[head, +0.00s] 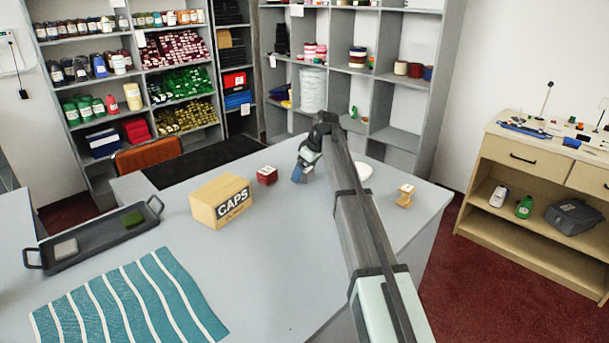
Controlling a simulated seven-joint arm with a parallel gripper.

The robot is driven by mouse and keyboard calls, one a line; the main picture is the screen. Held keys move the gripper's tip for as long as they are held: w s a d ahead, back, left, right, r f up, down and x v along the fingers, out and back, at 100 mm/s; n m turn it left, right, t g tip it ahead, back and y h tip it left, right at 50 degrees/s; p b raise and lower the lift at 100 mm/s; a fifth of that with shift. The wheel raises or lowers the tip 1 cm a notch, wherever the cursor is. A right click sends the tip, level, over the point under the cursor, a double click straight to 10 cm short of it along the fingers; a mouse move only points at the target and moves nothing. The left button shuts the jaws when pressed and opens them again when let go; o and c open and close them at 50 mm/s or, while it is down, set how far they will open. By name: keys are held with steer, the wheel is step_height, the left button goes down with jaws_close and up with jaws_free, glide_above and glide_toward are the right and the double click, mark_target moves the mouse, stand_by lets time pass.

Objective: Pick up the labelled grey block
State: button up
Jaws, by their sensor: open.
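My gripper (301,174) is over the far part of the grey counter, pointing down. It is just right of a small dark red block with a pale label (267,175). The fingers are small and partly hidden by the wrist; I see nothing clearly held. A light grey block (65,249) lies in the dark tray at the left; I cannot make out a label on it. No block that is clearly both grey and labelled shows; one could be hidden behind my gripper or arm.
The dark tray (96,243) also holds a green block (133,219). A CAPS box (221,201) stands left of my gripper. A teal striped cloth (130,303) lies in front. A white bowl (364,171) and wooden spool (404,195) are right of my arm. The front middle counter is clear.

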steer(key=c, duration=1.1)
steer(key=shift+r, duration=0.1)
